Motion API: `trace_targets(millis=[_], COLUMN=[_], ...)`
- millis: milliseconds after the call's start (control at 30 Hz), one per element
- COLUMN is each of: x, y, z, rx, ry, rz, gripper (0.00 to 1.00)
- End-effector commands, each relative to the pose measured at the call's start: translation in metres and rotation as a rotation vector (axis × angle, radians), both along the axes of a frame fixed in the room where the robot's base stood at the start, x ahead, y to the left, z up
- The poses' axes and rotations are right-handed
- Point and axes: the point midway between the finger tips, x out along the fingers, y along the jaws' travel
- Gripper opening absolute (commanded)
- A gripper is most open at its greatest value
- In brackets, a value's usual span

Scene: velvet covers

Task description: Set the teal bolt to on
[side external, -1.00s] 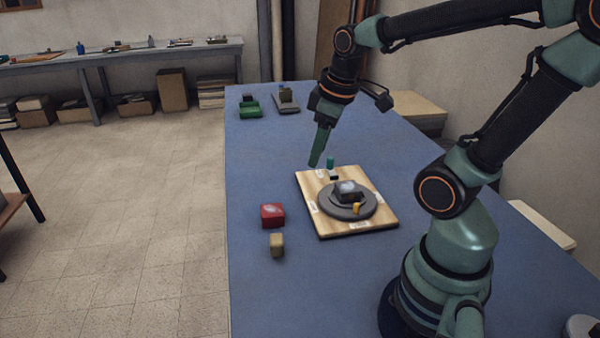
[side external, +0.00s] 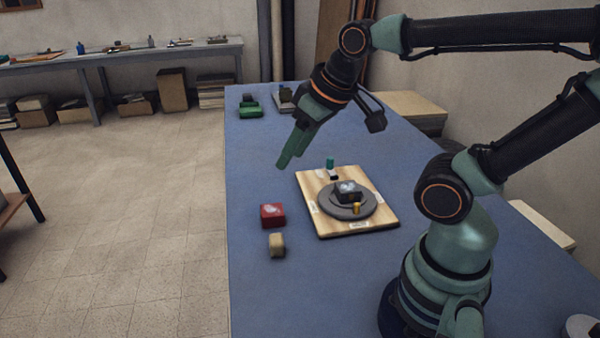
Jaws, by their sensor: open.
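The teal bolt (side external: 330,163) stands as a small teal-topped piece at the far edge of a wooden board (side external: 318,220) on the blue table. A dark piece and a small white patch show just below it. Its exact setting is too small to tell. My gripper (side external: 281,164) is open and empty, tilted down to the left. It is in the air, left of the bolt in the picture and apart from it.
A grey round plate (side external: 368,207) with a dark block (side external: 347,190) and a yellow piece (side external: 356,208) sits on the board. A red box (side external: 272,215) and a tan block (side external: 277,245) lie left of it. A green object (side external: 250,109) is at the far end.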

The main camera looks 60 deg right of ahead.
Motion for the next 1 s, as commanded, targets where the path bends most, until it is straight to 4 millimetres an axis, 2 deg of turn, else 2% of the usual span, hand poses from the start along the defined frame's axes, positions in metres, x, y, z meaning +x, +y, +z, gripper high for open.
trace_targets(millis=[300, 367, 567, 767, 1000], x=[0.0, 0.0, 0.013, 0.048, 0.089], y=[0.0, 0.0, -0.014, -0.058, -0.129], z=[0.0, 0.0, 0.007, 0.018, 0.014], rx=[0.0, 0.0, 0.007, 0.033, 0.079], ry=[0.0, 0.0, 0.032, 0.115, 0.218], rz=[0.0, 0.0, -0.058, -0.222, -0.435], gripper=[0.5, 0.59, 0.59, 0.59, 0.59])
